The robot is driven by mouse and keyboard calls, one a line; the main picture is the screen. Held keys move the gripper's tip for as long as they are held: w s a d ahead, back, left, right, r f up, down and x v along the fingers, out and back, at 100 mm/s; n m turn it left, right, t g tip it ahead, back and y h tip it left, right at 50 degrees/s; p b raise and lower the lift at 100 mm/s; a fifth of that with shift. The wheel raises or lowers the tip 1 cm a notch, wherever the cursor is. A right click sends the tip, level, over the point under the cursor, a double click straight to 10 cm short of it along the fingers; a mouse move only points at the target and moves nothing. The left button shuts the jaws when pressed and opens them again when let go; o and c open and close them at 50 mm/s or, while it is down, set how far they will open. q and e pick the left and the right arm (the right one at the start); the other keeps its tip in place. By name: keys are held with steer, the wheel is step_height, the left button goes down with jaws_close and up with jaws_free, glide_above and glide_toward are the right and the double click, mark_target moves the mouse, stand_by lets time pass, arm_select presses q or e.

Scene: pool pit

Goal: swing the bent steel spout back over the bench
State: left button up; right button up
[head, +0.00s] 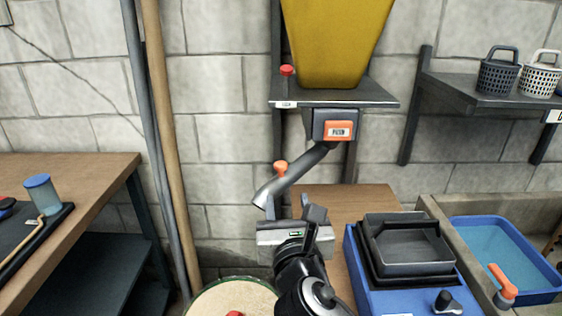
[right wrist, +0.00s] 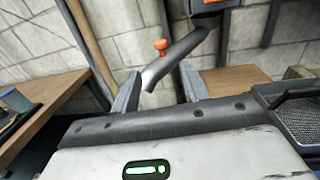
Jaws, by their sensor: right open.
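The bent steel spout (head: 303,168) hangs under the yellow hopper's outlet and slants down to the left. Its open end is left of the wooden bench (head: 345,200) edge, clear of the bench top. An orange knob (head: 281,168) stands up from the spout. My right gripper (head: 298,207) is open and empty, just below the spout in the head view. In the right wrist view the spout (right wrist: 182,55) and the orange knob (right wrist: 160,46) show between and beyond the two fingertips (right wrist: 160,86); I cannot tell whether they touch. My left gripper is not in view.
A grey block with an orange PUSH button (head: 338,130) sits under the hopper shelf (head: 370,92). A blue machine (head: 385,298) stands at the bench's front. A round green-rimmed top (head: 215,300) is at lower left. Upright poles (head: 170,160) stand left of the spout.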

mark_target(282, 169)
steer(key=w, duration=0.9)
steer(key=w+a, duration=0.1)
steer(key=w, duration=0.4)
steer(key=shift+w+a, duration=0.1)
steer(key=shift+w, duration=0.1)
steer(key=shift+c, duration=0.4)
jaws_close()
